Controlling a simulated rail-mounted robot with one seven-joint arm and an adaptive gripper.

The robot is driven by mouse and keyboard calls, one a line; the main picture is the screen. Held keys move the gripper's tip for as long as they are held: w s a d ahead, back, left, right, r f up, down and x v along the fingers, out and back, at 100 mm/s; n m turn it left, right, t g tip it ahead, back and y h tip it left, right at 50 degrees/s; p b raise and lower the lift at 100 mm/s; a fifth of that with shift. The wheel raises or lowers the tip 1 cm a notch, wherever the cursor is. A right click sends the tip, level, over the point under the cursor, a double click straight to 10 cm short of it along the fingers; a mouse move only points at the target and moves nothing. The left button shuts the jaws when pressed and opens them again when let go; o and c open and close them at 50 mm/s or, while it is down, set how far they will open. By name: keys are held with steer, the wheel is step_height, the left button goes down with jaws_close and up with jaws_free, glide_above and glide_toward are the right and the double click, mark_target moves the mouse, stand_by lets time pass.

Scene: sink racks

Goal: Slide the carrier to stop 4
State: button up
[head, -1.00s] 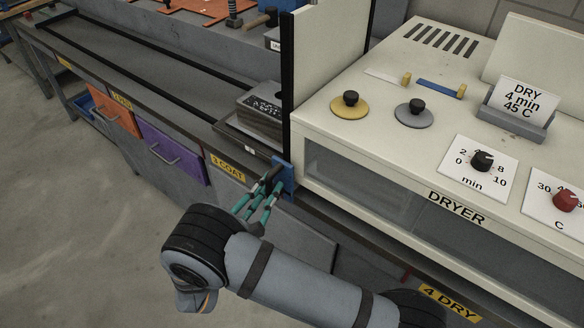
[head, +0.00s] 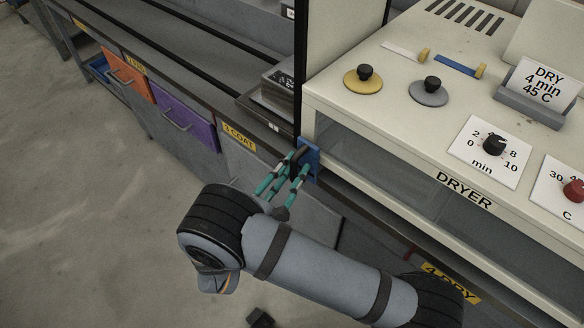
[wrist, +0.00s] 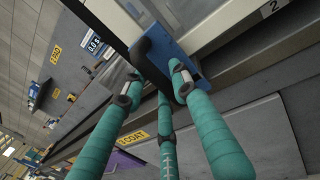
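The carrier (head: 256,116) is a dark tray on the bench rail at the left end of the dryer, bearing a dark block with white lettering (head: 277,88). Its blue plate (head: 313,159) with a black handle stands at the dryer's front left corner; the plate also shows in the wrist view (wrist: 178,62). My gripper (head: 300,163) has its teal fingers closed around the handle, and in the wrist view (wrist: 160,80) they sit on both sides of it. The yellow "4 DRY" label (head: 452,283) is on the bench front to the right.
The white dryer (head: 400,115) stands over the bench, with knobs and a "DRY 4 min 45 C" card (head: 540,85). The "3 COAT" label (head: 238,138) is left of my gripper. Orange (head: 130,74) and purple (head: 184,121) drawer fronts are farther left.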

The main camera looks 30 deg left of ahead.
steer(key=shift+o, duration=1)
steer(key=s, duration=1.2)
steer(key=shift+d, duration=0.35)
steer(key=w, duration=1.2)
steer(key=shift+a, duration=0.35)
steer(key=shift+w+a, duration=0.15)
steer(key=shift+w, duration=0.05)
steer(key=shift+s+a, duration=0.15)
steer(key=shift+a, duration=0.2)
